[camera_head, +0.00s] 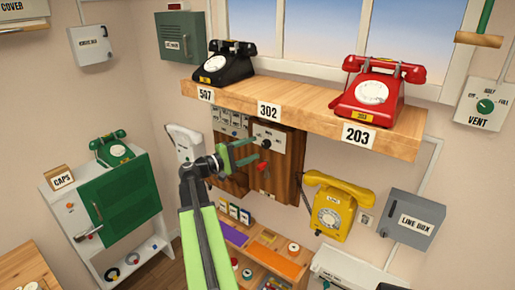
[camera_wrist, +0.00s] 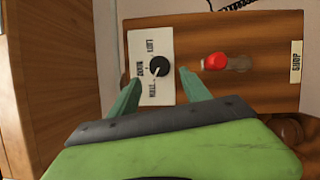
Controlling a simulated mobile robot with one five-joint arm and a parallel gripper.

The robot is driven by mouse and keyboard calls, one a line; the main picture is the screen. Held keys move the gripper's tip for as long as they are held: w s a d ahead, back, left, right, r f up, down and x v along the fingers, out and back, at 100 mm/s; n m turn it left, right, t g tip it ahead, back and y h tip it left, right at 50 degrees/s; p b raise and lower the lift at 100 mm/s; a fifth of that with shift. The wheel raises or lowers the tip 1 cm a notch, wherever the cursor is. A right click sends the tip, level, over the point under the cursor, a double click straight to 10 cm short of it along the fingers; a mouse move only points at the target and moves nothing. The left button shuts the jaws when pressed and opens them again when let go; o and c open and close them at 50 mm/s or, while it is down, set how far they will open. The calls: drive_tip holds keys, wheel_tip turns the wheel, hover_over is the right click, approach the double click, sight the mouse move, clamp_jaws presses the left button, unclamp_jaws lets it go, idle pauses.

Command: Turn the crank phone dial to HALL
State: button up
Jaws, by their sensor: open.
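The crank phone (camera_head: 288,178) is a brown wooden box on the wall below the shelf; its wood also fills much of the wrist view (camera_wrist: 260,88). Its dial (camera_wrist: 159,68) is a round black knob on a white plate (camera_wrist: 140,44) with small labels, one apparently LOFT and one apparently HALL. The pointer's exact heading is too small to tell. My gripper (camera_head: 249,151) is open and empty in front of the phone. In the wrist view its green fingers (camera_wrist: 161,91) lie on either side of the plate's lower part, apart from the knob.
A red crank knob (camera_wrist: 215,61) stands out beside the dial plate. A shelf (camera_head: 300,107) with a black phone (camera_head: 224,66) and red phone (camera_head: 372,92) juts out above. A yellow phone (camera_head: 332,208) hangs to the right, and bins with an orange tray (camera_head: 278,262) lie below.

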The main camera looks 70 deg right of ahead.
drive_tip(key=r+v, duration=0.1)
drive_tip(key=v, duration=1.2)
drive_tip(key=shift+a+f+b, duration=0.2)
drive_tip(key=shift+f+b, duration=0.15)
drive_tip(key=shift+f, duration=0.05)
drive_tip(key=shift+w, duration=0.15)
drive_tip(key=w+a+f+n+t+h+b, duration=0.1)
drive_tip(key=w+a+f+n+t+b, duration=0.4)
drive_tip(key=w+a, duration=0.6)
drive_tip(key=w+a+f+t+y+b, duration=0.1)
drive_tip(key=w+a+f+t+y, duration=0.1)
drive_tip(key=w+a+f, duration=0.35)
drive_tip(key=w+a+f+t+y+b, duration=0.1)
drive_tip(key=w+a+f+t+y, duration=0.15)
drive_tip(key=a+f, duration=0.65)
drive_tip(key=a+f+y, duration=0.3)
drive_tip(key=a+f, duration=0.1)
drive_tip(key=a, duration=0.6)
drive_tip(key=a+f+t+y, duration=0.1)
drive_tip(key=a+f+y, duration=0.3)
drive_tip(key=a, duration=0.6)
drive_tip(key=a+f+t+y+b, duration=0.1)
drive_tip(key=a+f+y, duration=0.3)
drive_tip(key=a, duration=0.6)
drive_tip(key=shift+w+f+n, duration=0.2)
drive_tip(key=shift+f+n, duration=0.1)
drive_tip(key=shift+f, duration=0.6)
